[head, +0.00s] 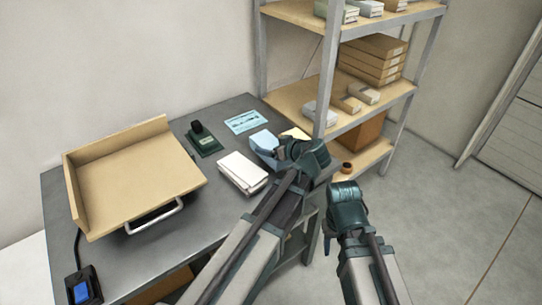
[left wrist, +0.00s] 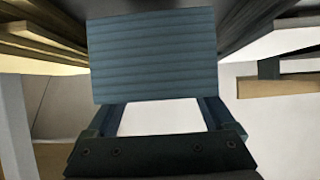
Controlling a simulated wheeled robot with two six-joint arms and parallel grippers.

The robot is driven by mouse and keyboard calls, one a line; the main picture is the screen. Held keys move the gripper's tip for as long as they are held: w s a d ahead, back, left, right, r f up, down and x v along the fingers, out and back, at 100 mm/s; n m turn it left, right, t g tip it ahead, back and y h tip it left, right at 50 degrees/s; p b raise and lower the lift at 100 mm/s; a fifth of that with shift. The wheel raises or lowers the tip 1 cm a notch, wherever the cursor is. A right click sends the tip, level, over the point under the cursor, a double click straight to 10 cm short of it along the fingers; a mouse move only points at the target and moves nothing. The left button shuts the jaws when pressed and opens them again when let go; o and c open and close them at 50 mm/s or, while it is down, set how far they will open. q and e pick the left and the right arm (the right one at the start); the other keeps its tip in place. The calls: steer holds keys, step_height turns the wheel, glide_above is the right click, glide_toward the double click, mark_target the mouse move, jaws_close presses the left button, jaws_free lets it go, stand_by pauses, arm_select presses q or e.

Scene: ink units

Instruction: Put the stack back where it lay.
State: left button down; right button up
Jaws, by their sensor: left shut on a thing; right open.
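My left gripper (head: 284,150) is shut on a blue stack (head: 265,142) at the right end of the grey table. In the left wrist view the stack (left wrist: 152,55) shows a ridged, layered blue edge beyond the two fingers. In the head view part of the stack is hidden by my gripper, and I cannot tell whether it touches the table. My right gripper (head: 346,192) is off the table's right side, in front of the shelf, and holds nothing that I can see. Its fingertips are hard to make out.
The grey table (head: 190,225) carries a wooden tray (head: 135,175) with a metal handle, a dark green stamp (head: 204,140), a pale blue printed sheet (head: 247,121), a white stack (head: 242,173), a yellow piece (head: 295,133) and a blue-buttoned box (head: 82,290). A loaded shelf (head: 328,75) stands behind, right.

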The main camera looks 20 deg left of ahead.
arm_select(q)
step_height(320, 180, down, 3)
steer(key=shift+f+b, duration=0.1)
steer(key=shift+b, duration=1.1)
jaws_free()
